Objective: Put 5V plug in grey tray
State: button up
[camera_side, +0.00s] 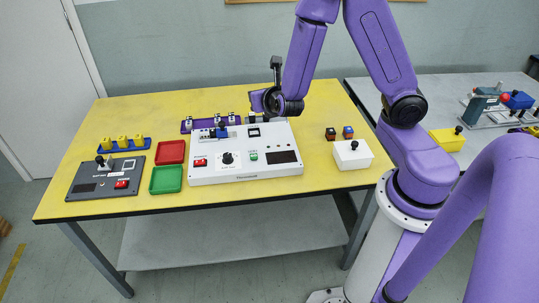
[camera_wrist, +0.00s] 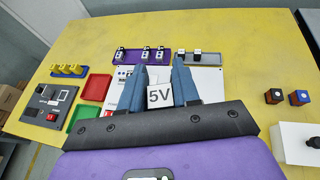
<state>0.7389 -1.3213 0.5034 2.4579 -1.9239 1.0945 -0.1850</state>
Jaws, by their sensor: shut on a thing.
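My gripper (camera_wrist: 160,72) has two blue fingers, shut on the white 5V plug (camera_wrist: 159,97), whose printed label faces the wrist camera. In the wrist view, the grey tray (camera_wrist: 214,60) lies beyond the fingers, slightly to the right. Two dark-and-white plugs (camera_wrist: 190,53) stand in its left part, and its right part looks bare. In the side view, my gripper is above the back of the white panel; its fingertips, the held plug and the grey tray are not clear there.
A purple tray (camera_wrist: 128,60) with several plugs is left of the grey tray. The white panel (camera_side: 245,158) is near the held plug. Red (camera_side: 171,152) and green (camera_side: 166,179) trays and a dark panel (camera_side: 106,180) are left. Two small blocks (camera_side: 339,133) and a white box (camera_side: 352,154) are right.

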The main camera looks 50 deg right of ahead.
jog(key=s+a+r+n+t+y, duration=0.1)
jog(key=a+r+n+y, duration=0.2)
jog(key=a+r, duration=0.3)
jog(key=d+f+m+g+h, duration=0.2)
jog(key=d+f+m+h, duration=0.3)
jog(key=d+f, duration=0.7)
notch_tip(320, 180, down, 2)
jog(key=shift+s+d+f+m+g, duration=0.1)
jog(key=shift+s+d+m+g, duration=0.2)
jog(key=shift+d+g, duration=0.1)
send_over(253, 129)
jog(key=s, duration=0.1)
notch_tip(253, 129, down, 9)
jog(key=shift+s+r, duration=0.15)
jog(key=shift+r, duration=0.05)
jog(key=f, duration=0.1)
jog(key=w+f, duration=0.1)
jog(key=f, duration=0.1)
jog(key=shift+w+f, duration=0.1)
jog(key=shift+f, duration=0.4)
jog(key=shift+f, duration=0.2)
